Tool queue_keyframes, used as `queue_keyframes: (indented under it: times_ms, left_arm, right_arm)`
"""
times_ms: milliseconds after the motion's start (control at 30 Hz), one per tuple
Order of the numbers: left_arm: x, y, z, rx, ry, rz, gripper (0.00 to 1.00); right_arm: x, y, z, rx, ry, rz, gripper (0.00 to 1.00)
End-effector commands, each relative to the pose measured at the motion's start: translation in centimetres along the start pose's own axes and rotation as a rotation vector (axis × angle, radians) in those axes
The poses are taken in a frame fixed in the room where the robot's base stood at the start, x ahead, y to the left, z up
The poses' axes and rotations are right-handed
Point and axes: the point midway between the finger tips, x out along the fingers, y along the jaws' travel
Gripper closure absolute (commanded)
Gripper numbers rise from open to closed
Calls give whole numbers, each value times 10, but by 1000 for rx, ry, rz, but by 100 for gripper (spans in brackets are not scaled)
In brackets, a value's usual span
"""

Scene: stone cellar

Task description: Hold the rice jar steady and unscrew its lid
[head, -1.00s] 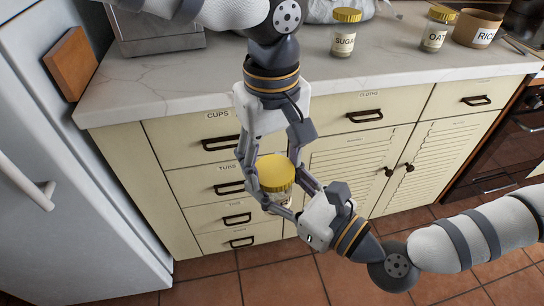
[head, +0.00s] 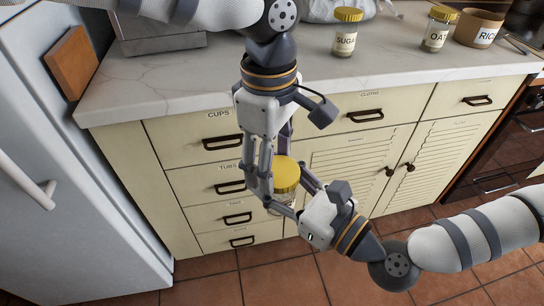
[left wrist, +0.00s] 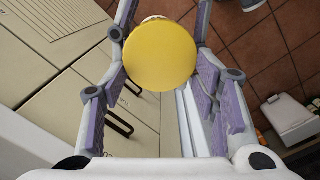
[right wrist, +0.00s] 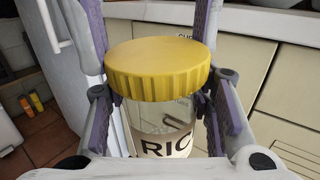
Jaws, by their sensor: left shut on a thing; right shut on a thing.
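The rice jar (right wrist: 160,130) is clear, with a pale label reading "RIC" and a ribbed yellow lid (right wrist: 158,68). It is upright in mid-air before the drawers; the lid sits on its top. In the head view the lid (head: 286,174) is partly behind my left fingers. My left gripper (head: 275,180) comes down from above and is shut on the lid; the left wrist view shows the lid (left wrist: 160,53) between its fingers. My right gripper (head: 285,203) comes from the lower right and is shut on the jar's body, below the lid. Much of the body is hidden in the head view.
The counter (head: 190,82) behind holds a sugar jar (head: 345,40), an oats jar (head: 435,38) and a bowl-like container marked rice (head: 478,30). Drawers and cupboard doors (head: 345,165) stand close behind the jar. A fridge (head: 70,190) is at left. The tiled floor below is clear.

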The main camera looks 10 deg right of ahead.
Motion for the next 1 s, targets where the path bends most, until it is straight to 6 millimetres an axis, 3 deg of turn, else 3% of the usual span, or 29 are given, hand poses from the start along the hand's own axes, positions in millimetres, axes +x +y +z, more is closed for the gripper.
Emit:
queue_keyframes:
  times_ms: [33,367,400,467,1000]
  left_arm:
    - [-5,9,-1,-6,-4,36,79]
    - [-5,10,-1,-7,-4,37,79]
    - [-5,10,-1,-7,-4,37,39]
    - [-5,9,-1,-7,-4,36,26]
    - [-6,6,0,-4,-5,24,26]
  right_arm:
    - [-2,14,1,6,1,37,100]
    - [-2,14,0,6,2,37,100]
    - [-2,14,0,6,2,37,100]
    - [-2,14,0,6,3,37,100]
    - [-1,8,1,4,1,23,100]
